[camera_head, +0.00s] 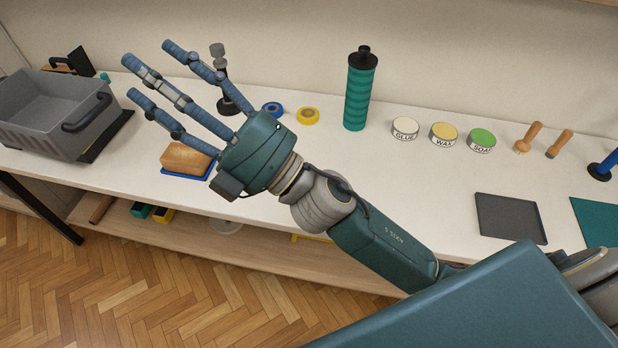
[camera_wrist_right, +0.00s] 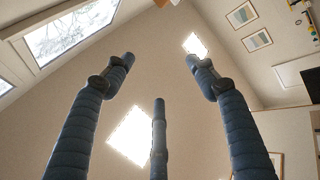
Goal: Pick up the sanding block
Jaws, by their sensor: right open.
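The sanding block appears to be a tan-brown block (camera_head: 187,158) resting on a small blue base (camera_head: 172,171) near the front edge of the white worktop. My right gripper (camera_head: 146,71) has its blue fingers spread open and empty. In the head view it overlaps the worktop just above the block, its palm covering the area right beside the block. It does not touch the block visibly. In the right wrist view the open fingers (camera_wrist_right: 160,78) point at the upper wall and skylights, with no block between them. My left gripper is not in view.
A grey crate (camera_head: 27,126) stands at the left. Behind are a dark stand (camera_head: 229,104), blue (camera_head: 272,108) and yellow (camera_head: 308,116) tape rolls, and a tall green bottle (camera_head: 358,95). Labelled tins (camera_head: 443,136) and a dark tray (camera_head: 510,219) lie right. Bare worktop shows mid-table.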

